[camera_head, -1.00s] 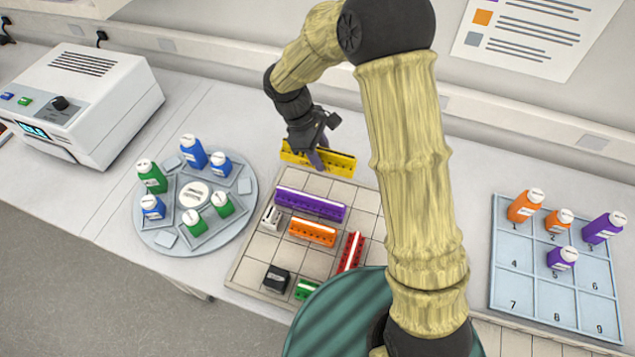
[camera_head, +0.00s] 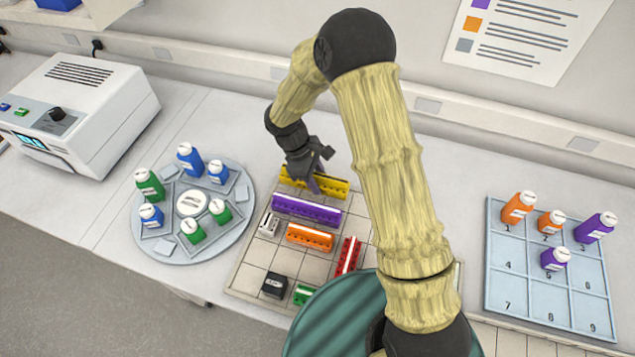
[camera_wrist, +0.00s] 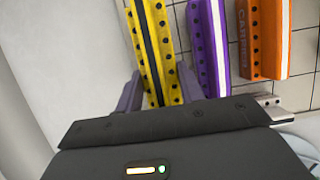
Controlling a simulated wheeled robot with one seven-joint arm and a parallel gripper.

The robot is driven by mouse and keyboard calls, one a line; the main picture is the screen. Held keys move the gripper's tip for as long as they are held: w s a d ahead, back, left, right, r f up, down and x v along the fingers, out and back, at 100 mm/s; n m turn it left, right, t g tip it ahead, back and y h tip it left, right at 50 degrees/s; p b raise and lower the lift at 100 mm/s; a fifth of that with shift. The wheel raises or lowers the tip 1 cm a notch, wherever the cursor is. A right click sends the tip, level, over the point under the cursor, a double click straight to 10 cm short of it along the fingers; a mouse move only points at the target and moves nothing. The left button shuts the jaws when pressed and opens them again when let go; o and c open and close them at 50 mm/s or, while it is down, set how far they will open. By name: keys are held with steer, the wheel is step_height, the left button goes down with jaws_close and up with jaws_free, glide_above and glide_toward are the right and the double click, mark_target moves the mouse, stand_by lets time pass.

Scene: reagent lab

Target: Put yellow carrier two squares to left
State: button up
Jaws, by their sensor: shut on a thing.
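The yellow carrier (camera_head: 325,184) is a long bar with a row of dark holes. It lies along the back edge of the gridded board (camera_head: 249,277), behind the purple carrier (camera_head: 306,210) and close to it. My gripper (camera_head: 316,181) comes down on the yellow carrier around its middle and is shut on it. In the wrist view the two fingers stand on either side of the yellow carrier (camera_wrist: 152,45), with the purple carrier (camera_wrist: 208,50) beside it. I cannot tell whether the yellow carrier touches the board.
An orange carrier (camera_head: 310,237), a red carrier (camera_head: 347,256), a white block (camera_head: 268,224), a black block (camera_head: 275,284) and a green block (camera_head: 303,294) are on the board. A round bottle tray (camera_head: 177,252) stands left, a numbered bottle rack (camera_head: 508,280) right.

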step_height(320, 180, down, 3)
steer(key=shift+w+a+r, duration=0.1)
steer(key=shift+w, duration=0.05)
steer(key=shift+f, duration=0.2)
steer(key=o, duration=1.1)
steer(key=shift+r, duration=0.1)
